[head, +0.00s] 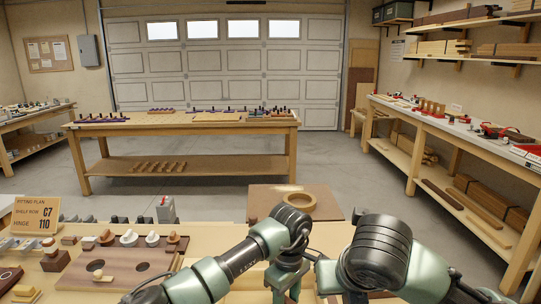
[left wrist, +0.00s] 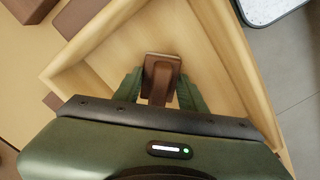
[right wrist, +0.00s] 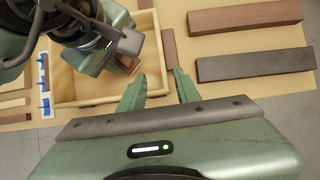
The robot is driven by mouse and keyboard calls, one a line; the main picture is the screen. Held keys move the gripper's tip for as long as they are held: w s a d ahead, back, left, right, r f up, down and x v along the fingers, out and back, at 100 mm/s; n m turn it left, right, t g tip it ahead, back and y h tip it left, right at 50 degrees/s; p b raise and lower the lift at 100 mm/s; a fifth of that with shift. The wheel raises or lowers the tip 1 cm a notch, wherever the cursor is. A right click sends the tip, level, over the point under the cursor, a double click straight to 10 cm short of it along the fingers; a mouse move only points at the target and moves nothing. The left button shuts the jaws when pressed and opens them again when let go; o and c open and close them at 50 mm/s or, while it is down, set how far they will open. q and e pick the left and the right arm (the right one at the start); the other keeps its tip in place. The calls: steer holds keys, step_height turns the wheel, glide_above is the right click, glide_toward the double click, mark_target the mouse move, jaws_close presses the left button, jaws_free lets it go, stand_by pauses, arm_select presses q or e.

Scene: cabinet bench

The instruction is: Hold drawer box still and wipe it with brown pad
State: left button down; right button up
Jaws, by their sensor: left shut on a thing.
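The drawer box (left wrist: 215,62) is an open, light wooden tray seen from above in the left wrist view; it also shows in the right wrist view (right wrist: 92,101). My left gripper (left wrist: 160,92) is shut on the brown pad (left wrist: 162,62), holding it by its raised grip inside the box. I cannot tell whether the pad touches the box floor. My right gripper (right wrist: 160,86) is open, its fingers apart around the line of one box wall. I cannot tell whether they touch it. In the head view my arms hide most of the box.
In the head view a board with a wooden ring (head: 299,206) stands behind the arms, and a drilled block (head: 115,268) sits left.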

mark_target(326, 302)
steer(key=x, duration=1.1)
steer(key=shift+w+d+r, duration=0.1)
steer(key=shift+d, duration=0.1)
jaws_close()
steer(key=shift+r, duration=0.1)
stand_by(0.4)
